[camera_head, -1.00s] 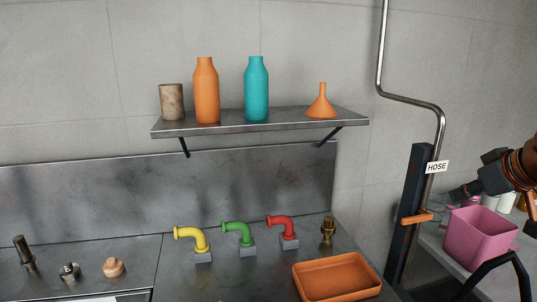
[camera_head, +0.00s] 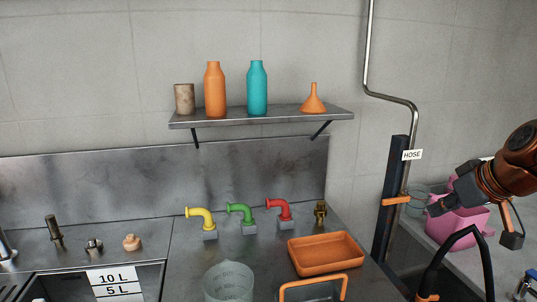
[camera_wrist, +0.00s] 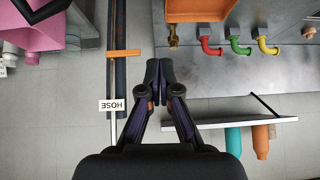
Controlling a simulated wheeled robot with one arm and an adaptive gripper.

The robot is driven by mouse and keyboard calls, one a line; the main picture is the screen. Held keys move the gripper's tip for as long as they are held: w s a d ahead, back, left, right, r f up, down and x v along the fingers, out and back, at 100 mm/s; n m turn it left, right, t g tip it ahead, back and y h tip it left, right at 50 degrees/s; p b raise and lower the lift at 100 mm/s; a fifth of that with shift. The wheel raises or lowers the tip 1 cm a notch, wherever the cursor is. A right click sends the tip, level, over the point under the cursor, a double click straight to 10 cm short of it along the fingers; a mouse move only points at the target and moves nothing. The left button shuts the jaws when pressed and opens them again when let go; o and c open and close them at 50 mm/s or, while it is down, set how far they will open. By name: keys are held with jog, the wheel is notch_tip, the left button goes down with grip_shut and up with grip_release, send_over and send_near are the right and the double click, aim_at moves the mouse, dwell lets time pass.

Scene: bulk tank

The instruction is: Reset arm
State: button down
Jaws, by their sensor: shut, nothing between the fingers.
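My gripper (camera_head: 436,208) is at the right side of the head view, in front of the HOSE post and the pink container. In the wrist view my gripper (camera_wrist: 158,70) has its fingers together with nothing between them. It hangs clear in the air, and I see it touching nothing. My arm comes in from the right edge of the head view.
The dark post (camera_head: 390,200) with an orange lever (camera_head: 396,200) and a HOSE label (camera_head: 412,155) stands near my gripper. A pink container (camera_head: 452,228) is behind it. An orange tray (camera_head: 326,265) lies on the counter. A wall shelf (camera_head: 270,118) holds bottles.

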jog(key=s+a+f+g+p, duration=0.2)
jog(key=s+a+f, duration=0.2)
jog(key=a, duration=0.4)
jog(key=s+a+f+g+p, duration=0.1)
jog(key=s+a+f+g, duration=0.25)
jog(key=a, duration=0.45)
jog(key=s+a+f+m+g+p, duration=0.1)
jog(key=s+f, duration=0.3)
jog(key=s, duration=0.4)
jog(key=s+a+f+g+h+p, duration=0.1)
jog(key=s+a+f+g+p, duration=0.1)
jog(key=s, duration=0.7)
jog(key=shift+s+a+f+m+g+h+p, duration=0.2)
jog(key=shift+a+f+m+g+h+p, duration=0.25)
jog(key=shift+f, duration=0.5)
